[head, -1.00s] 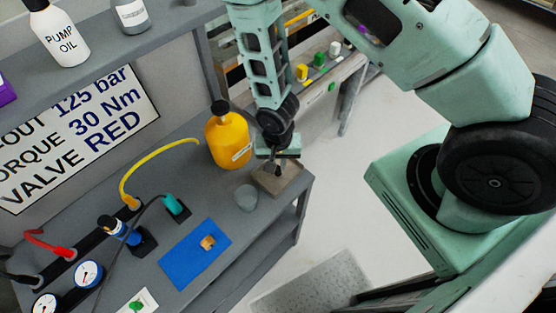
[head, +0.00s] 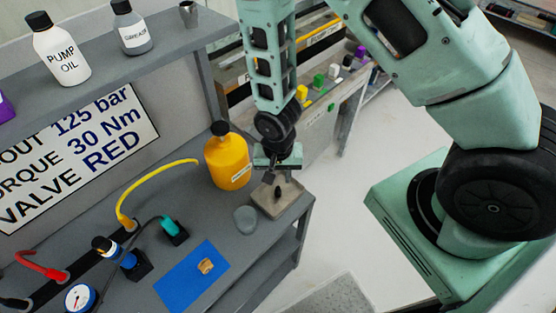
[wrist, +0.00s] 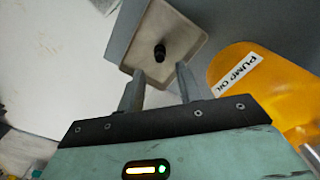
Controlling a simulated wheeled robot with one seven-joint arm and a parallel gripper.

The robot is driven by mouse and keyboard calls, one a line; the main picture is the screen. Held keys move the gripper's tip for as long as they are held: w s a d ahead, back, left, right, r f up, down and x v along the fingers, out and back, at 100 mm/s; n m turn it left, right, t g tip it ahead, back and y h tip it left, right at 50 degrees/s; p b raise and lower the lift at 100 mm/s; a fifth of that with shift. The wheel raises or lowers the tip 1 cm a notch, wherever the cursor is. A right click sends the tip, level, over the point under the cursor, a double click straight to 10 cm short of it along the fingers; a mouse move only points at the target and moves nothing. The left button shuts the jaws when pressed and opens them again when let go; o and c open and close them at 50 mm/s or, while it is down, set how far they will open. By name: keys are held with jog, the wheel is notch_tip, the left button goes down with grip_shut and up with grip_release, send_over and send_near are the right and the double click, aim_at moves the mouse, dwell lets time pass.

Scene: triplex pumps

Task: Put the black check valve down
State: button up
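The black check valve (head: 277,192) stands, apparently upright, in a small beige square tray (head: 292,207) at the right end of the grey bench. In the wrist view the valve (wrist: 160,52) sits near the middle of the tray floor (wrist: 165,22), clear of the walls. My gripper (head: 276,177) is just above the tray. Its two fingers (wrist: 158,88) are apart with nothing between them, and the valve lies beyond their tips.
A yellow pump oil jug (head: 227,160) stands close behind and left of the tray. A grey round item (head: 246,219) is beside it. A blue mat (head: 192,278) with a small tan part (head: 206,266) lies nearer. Open floor (head: 345,225) is to the right.

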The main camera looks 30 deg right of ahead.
notch_tip(320, 180, up, 8)
jog(key=b, duration=0.1)
notch_tip(320, 180, up, 10)
jog(key=r+n, duration=0.1)
jog(key=n, duration=0.5)
send_over(277, 188)
jog(key=s+a, duration=0.5)
jog(key=s+r+n, duration=0.7)
jog(key=s, duration=0.1)
jog(key=shift+s+a+y, duration=0.3)
jog(key=shift+s+a, duration=0.05)
jog(key=shift+a, duration=0.1)
jog(key=shift+r, duration=0.1)
notch_tip(277, 188, down, 3)
jog(key=b, duration=0.3)
